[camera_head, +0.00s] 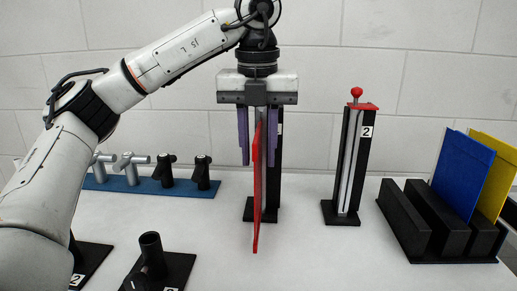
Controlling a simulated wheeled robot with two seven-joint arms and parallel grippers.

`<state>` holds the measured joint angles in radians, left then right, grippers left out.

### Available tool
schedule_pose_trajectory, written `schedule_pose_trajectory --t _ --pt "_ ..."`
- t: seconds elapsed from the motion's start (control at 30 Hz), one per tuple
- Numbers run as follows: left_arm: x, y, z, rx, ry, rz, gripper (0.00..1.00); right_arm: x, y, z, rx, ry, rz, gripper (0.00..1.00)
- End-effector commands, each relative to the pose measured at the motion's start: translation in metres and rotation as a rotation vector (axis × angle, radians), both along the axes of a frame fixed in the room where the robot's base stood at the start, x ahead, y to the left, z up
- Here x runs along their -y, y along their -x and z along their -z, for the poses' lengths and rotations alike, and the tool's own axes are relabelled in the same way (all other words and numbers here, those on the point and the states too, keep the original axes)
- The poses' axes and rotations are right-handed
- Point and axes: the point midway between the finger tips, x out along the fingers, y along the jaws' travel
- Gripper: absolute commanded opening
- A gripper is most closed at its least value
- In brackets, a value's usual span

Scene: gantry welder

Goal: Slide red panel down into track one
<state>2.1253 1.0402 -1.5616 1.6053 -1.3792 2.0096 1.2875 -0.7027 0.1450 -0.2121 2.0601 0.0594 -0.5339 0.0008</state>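The red panel (257,190) stands upright and nearly edge-on at the middle of the camera_head view, in front of or in a black post with a pale rail, the track (277,178). No number shows clearly on this track, and its top is hidden behind my gripper. The panel's lower near corner reaches below the track's base in the picture. My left gripper (257,150) points down over the track. Its two purple fingers are spread, one on each side of the panel's upper part, with visible gaps. I cannot tell how deep the panel sits in the track. My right gripper is out of view.
A second track (349,165), marked 2, stands to the right with a red knobbed cap (358,100). A black rack (408,222) holds blue (461,173) and yellow (496,165) panels. A blue strip (150,186) with several fittings lies at left. A black tube stand (152,250) is at front left.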

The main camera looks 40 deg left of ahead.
Motion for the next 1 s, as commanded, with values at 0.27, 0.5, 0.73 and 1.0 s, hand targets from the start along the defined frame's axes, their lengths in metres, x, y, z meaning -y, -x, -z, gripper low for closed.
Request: schedule_pose_trajectory --t 0.27,0.5,0.73,1.0 --pt "0.000 0.000 -0.002 0.000 0.000 0.001 0.27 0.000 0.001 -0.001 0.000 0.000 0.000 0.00" --pt "0.003 0.002 -0.037 0.004 -0.001 0.001 0.27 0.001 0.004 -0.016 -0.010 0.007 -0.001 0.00" --pt "0.006 0.007 -0.082 0.003 -0.001 0.000 0.27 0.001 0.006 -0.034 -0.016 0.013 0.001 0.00" --pt "0.008 0.009 -0.103 0.001 -0.001 0.000 0.27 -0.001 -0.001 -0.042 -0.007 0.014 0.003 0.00"
